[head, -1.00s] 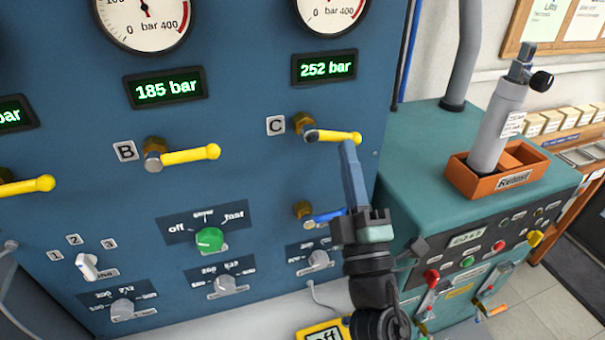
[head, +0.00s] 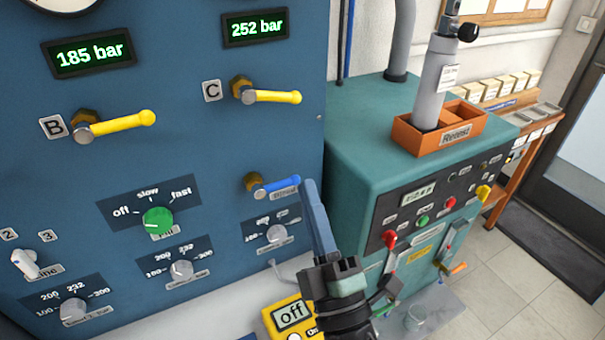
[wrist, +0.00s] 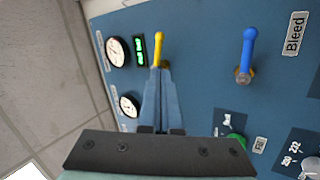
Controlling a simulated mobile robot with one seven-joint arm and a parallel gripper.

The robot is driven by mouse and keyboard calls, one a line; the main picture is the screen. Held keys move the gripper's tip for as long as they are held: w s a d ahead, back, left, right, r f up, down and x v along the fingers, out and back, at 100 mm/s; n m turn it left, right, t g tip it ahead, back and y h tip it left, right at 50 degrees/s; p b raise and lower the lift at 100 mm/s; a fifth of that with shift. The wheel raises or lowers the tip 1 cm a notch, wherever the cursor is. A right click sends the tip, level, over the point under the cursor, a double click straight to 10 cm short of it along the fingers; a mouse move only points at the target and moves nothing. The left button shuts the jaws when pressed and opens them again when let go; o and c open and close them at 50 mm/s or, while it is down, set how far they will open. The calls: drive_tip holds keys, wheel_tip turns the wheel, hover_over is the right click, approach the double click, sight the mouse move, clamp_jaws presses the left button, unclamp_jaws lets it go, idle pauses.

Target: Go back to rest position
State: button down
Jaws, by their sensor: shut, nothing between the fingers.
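My gripper (head: 308,186) is shut and empty in the head view, with its blue fingers pointing up just right of the blue bleed lever (head: 277,187). The yellow lever C (head: 272,96) points right on the blue panel, above my fingertips and apart from them. In the wrist view my shut fingers (wrist: 166,72) overlap the lower end of a yellow lever (wrist: 158,46); I cannot tell the gap in depth. The blue lever (wrist: 247,52) stands to their right there.
Yellow lever B (head: 123,121) and a green knob (head: 158,221) are on the panel at left. A teal machine (head: 350,150) bearing an orange tray (head: 408,139) stands at right. A yellow meter reading "off" (head: 275,318) lies low beside my arm. Floor (head: 520,255) is clear at far right.

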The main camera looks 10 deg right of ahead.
drive_tip(key=shift+v, duration=0.8)
drive_tip(key=shift+s+r, duration=0.1)
drive_tip(key=shift+r, duration=0.05)
